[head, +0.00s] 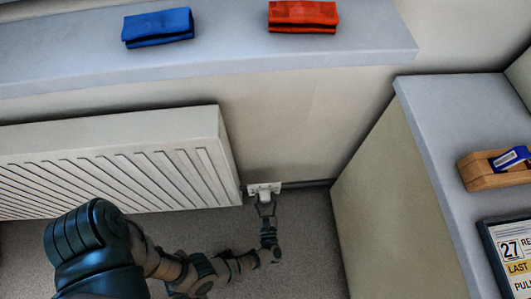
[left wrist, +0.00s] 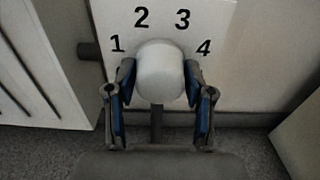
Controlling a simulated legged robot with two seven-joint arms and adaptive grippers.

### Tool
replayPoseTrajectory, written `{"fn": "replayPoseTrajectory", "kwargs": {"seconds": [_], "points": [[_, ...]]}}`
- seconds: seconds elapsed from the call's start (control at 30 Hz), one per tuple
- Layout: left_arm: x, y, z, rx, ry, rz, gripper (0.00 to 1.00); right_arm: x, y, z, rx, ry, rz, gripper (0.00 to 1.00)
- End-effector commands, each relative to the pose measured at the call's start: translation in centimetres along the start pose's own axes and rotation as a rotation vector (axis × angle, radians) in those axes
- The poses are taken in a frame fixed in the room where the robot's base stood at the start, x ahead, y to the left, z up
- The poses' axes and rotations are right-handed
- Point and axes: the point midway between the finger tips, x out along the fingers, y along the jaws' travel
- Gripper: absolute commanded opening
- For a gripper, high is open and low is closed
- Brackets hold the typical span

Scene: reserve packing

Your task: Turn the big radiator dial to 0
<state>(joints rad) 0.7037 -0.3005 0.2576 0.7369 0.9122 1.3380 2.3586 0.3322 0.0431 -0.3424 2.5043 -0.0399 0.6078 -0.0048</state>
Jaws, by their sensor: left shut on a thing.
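The big radiator dial (left wrist: 160,72) is a white rounded knob in front of a white plate with the black numbers 1, 2, 3 and 4 (left wrist: 160,30) in an arc above it. No 0 and no pointer mark can be made out in the left wrist view. My left gripper (left wrist: 160,85) is shut on the dial, one blue-padded finger on each side. In the head view the left gripper (head: 266,205) reaches the small white dial plate (head: 264,188) at the radiator's lower right corner. My right gripper is not in view.
The white radiator (head: 140,165) stands left of the dial, joined by a pipe. A shelf (head: 240,60) above holds blue and red folded cloths (head: 303,14). A cabinet (head: 400,190) stands to the right with a wooden holder (head: 490,170) and a framed sign (head: 510,250).

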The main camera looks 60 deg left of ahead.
Motion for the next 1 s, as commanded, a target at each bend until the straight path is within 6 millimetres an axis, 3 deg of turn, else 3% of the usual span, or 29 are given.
{"fn": "replayPoseTrajectory", "kwargs": {"seconds": [0.3, 0.33, 0.4, 0.77, 0.87, 1.0], "points": [[0.0, 0.0, 0.0, -0.003, 0.000, 0.001, 0.18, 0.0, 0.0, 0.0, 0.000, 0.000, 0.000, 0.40], [0.0, 0.0, 0.1, -0.003, -0.001, 0.001, 0.60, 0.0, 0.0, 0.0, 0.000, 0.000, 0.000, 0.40], [0.1, 0.0, 0.1, -0.003, -0.002, 0.001, 0.77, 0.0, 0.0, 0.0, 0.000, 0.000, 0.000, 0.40], [-0.2, -0.1, 0.2, -0.003, -0.003, 0.000, 0.78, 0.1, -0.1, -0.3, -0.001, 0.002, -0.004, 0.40], [-1.3, -0.1, 0.1, -0.002, -0.001, 0.000, 0.78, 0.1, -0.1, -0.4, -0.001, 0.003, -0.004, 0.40], [-4.2, -0.1, 0.0, -0.001, 0.000, 0.000, 0.78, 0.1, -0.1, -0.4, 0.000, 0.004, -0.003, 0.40]]}}
